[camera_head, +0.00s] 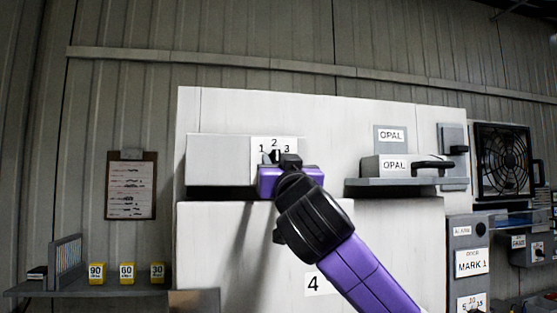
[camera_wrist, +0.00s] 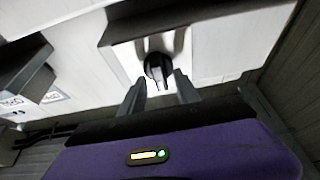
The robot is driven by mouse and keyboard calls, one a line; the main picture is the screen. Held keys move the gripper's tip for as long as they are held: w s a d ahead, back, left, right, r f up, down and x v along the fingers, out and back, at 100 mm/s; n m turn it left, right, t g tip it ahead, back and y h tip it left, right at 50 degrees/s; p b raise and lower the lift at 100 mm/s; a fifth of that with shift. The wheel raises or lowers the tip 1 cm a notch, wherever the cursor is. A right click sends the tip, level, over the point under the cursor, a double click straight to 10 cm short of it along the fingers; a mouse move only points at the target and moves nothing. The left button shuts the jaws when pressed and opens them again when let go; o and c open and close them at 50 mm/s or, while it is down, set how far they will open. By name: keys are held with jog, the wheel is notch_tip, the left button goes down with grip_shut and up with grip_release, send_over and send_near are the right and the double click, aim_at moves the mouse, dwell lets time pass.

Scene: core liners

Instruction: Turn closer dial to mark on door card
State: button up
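The closer is a grey box (camera_head: 220,160) above the door panel (camera_head: 235,240), with a white plate (camera_head: 259,143) marked 1, 2 and 3. Its black dial (camera_wrist: 157,67) shows in the wrist view; my gripper mostly hides it in the head view. I cannot tell which number the dial points to. My gripper (camera_wrist: 160,93) is open and empty, facing the dial. Its fingertips sit either side of the dial's lower part, apparently just short of it; contact is not clear. A card (camera_head: 471,262) at the right appears to read "DOOR MARK 1".
A fan (camera_head: 504,160) is farther right. A clipboard (camera_head: 131,186) hangs at left above yellow blocks (camera_head: 126,273) marked 90, 60 and 30. The door panel bears a 4.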

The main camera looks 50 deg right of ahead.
grip_shut()
jog(key=shift+f+n+b, duration=0.15)
jog(key=shift+n+b, duration=0.15)
jog(key=shift+b, duration=0.1)
jog(key=shift+y, duration=0.4)
jog(key=n+y, duration=0.1)
jog(key=n, duration=0.2)
jog(key=n+t+y+b, duration=0.1)
jog(key=n+y, duration=0.1)
jog(key=n, duration=0.2)
jog(key=shift+s+d+r, duration=0.1)
jog(key=shift+r, duration=0.1)
jog(key=shift+n+y+p, duration=0.4)
jog(key=shift+n+y, duration=0.7)
jog(key=shift+n, duration=1.6)
